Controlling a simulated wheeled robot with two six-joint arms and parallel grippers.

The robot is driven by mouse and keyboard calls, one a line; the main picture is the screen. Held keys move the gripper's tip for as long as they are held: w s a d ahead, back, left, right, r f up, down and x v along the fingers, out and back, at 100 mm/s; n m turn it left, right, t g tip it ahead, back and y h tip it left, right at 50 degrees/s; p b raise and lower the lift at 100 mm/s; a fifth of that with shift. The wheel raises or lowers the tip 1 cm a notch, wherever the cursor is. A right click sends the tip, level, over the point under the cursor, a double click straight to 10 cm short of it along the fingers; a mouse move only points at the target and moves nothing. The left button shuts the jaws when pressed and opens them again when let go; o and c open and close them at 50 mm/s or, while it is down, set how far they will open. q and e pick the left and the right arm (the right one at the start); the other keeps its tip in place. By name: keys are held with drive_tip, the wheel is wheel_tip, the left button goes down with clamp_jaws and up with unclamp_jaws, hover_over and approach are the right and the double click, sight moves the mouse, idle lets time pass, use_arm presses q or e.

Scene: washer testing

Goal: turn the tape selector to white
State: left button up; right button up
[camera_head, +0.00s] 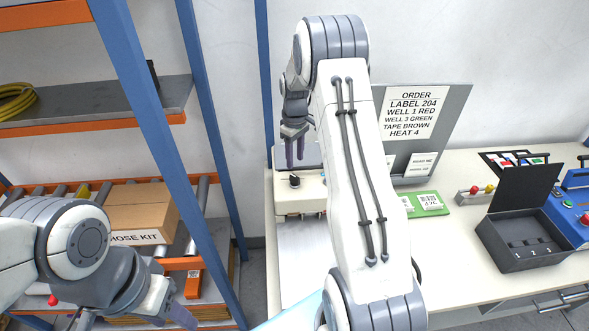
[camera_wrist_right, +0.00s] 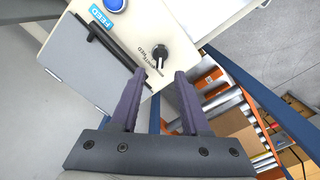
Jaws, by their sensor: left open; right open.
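The tape selector (camera_head: 294,180) is a black knob on the cream machine (camera_head: 311,190) at the left end of the bench. The right wrist view shows the knob (camera_wrist_right: 160,54) with a pale pointer mark and small lettering beside it, too small to read surely. My right gripper (camera_head: 295,153) points down just above the knob. In the wrist view its open fingers (camera_wrist_right: 158,78) are apart and empty, with the knob beyond their tips and no visible contact. My left gripper (camera_head: 178,310) is open at the lower left, far from the machine.
A blue button (camera_wrist_right: 113,5) with a FEED label (camera_wrist_right: 101,17) and a black slot (camera_wrist_right: 105,42) are near the knob. The order sheet (camera_head: 409,112) reads TAPE BROWN. A blue rack post (camera_head: 205,90) stands left of the bench. A black case (camera_head: 525,240) sits open at right.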

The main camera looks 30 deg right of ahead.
sight(295, 176)
wheel_tip(295, 176, down, 6)
drive_tip(key=shift+r+p, duration=0.15)
drive_tip(key=shift+p, duration=0.85)
drive_tip(key=shift+f, duration=0.75)
clamp_jaws()
